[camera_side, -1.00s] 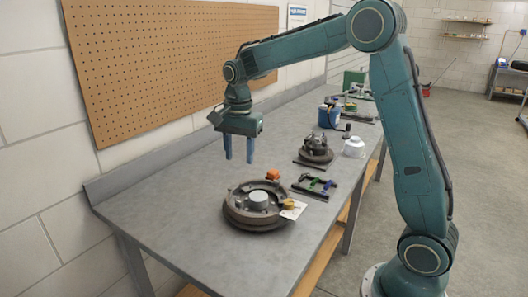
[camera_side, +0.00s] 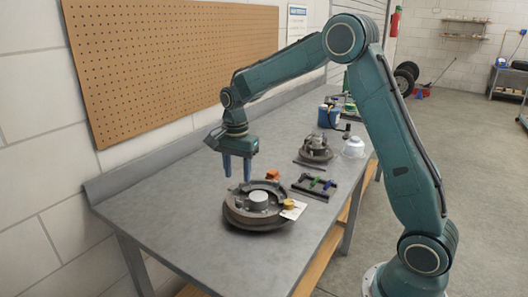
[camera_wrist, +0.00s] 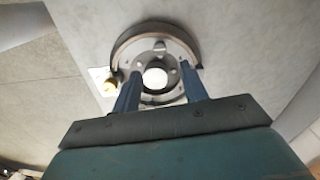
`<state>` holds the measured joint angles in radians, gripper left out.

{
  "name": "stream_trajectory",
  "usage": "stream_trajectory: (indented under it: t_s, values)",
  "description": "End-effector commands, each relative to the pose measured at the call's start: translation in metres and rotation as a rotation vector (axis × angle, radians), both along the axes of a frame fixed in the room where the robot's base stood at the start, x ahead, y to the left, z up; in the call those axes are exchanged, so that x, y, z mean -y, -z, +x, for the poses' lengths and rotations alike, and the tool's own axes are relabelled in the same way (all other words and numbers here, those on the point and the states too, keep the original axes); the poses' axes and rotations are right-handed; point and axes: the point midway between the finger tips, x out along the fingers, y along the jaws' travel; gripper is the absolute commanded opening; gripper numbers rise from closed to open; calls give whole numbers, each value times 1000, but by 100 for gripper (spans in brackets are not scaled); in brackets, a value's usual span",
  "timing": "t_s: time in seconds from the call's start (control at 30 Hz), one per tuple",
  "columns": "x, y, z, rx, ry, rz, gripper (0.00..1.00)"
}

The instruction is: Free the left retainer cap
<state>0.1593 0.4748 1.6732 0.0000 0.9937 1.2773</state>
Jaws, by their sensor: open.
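A round brown and grey drum assembly (camera_side: 240,213) lies flat on the bench, with a pale round hub (camera_side: 258,197) at its middle. Small fittings on its face show in the wrist view, around the hub (camera_wrist: 155,77); I cannot tell which is the left retainer cap. My gripper (camera_side: 237,180) points down with two blue fingers apart and nothing between them. It hangs above the drum's back edge, apparently not touching it. In the wrist view the fingers (camera_wrist: 161,75) frame the hub and hide parts of the drum's face.
A yellow piece (camera_side: 288,204) and a white tag (camera_side: 294,211) sit at the drum's right edge. An orange block (camera_side: 272,175) stands behind it. A rack of dark tools (camera_side: 314,185) lies to the right. The bench (camera_side: 150,205) left of the drum is clear.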

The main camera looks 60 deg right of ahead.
Motion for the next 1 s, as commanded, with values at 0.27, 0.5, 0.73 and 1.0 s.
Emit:
stream_trajectory:
  t_s: [0.27, 0.5, 0.73, 1.0]
  values:
    - [0, 45, -1, -4, 0, 0, 43]
    - [0, 75, -1, -2, 0, 1, 43]
    - [0, 89, 0, -1, 0, 0, 43]
    - [0, 91, 0, 0, 0, 0, 43]
